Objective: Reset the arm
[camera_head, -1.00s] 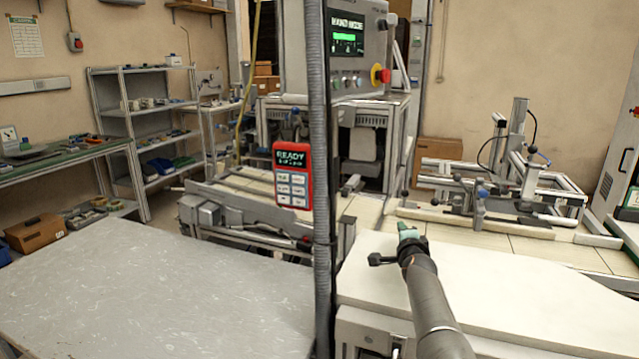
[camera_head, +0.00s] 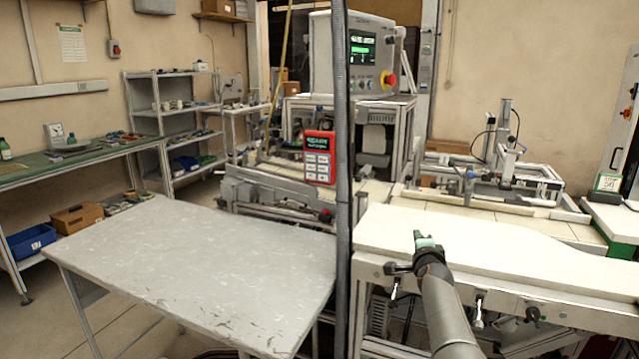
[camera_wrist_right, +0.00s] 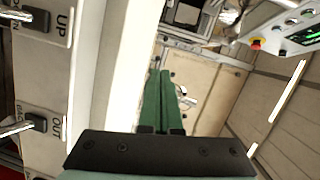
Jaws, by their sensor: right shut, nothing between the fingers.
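My right gripper (camera_head: 424,241) is at the end of my dark right arm, over the front of the white worktop (camera_head: 480,242). Its green fingers (camera_wrist_right: 160,100) lie together in the right wrist view, with nothing between them. I cannot tell how far the fingers are above the worktop. My left gripper and left arm do not show in either view.
A bare grey table (camera_head: 190,270) stands at the left. A red-framed panel (camera_head: 319,157) hangs beside a grey vertical pole (camera_head: 343,200). A machine (camera_head: 355,55) with a screen stands behind. Metal fixtures (camera_head: 500,165) sit behind the worktop. Floor shows front left.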

